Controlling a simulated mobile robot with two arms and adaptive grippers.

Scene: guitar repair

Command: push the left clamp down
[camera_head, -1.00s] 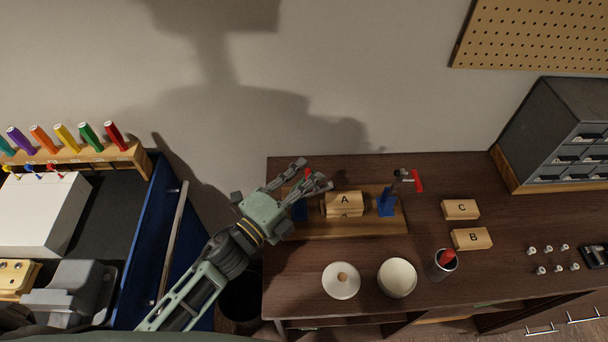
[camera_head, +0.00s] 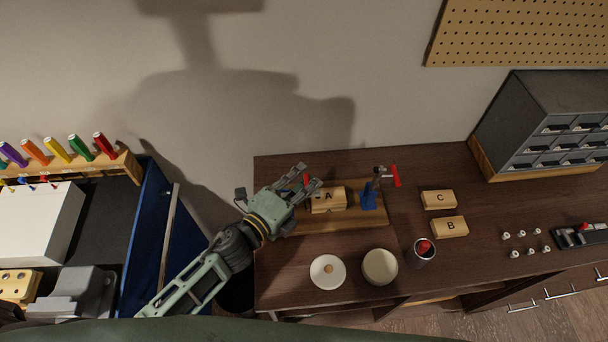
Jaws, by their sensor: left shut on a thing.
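My left gripper (camera_head: 308,177) reaches in from the left over the left end of the wooden clamp board (camera_head: 345,224). Its fingers are shut on the left clamp, whose red handle (camera_head: 306,180) shows between the fingertips. The rest of the left clamp is hidden behind the gripper. A wooden block marked A (camera_head: 327,197) sits on the board just right of the gripper. The right clamp (camera_head: 368,198), with a blue base and a red handle sticking out to the right, stands at the board's right end. My right gripper is not in view.
Blocks C (camera_head: 438,200) and B (camera_head: 449,227) lie right of the board. A white lid (camera_head: 328,272), a round pot (camera_head: 380,267) and a cup (camera_head: 421,254) stand in front. A drawer cabinet (camera_head: 545,120) is at the right, a blue tool cart (camera_head: 151,225) at the left.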

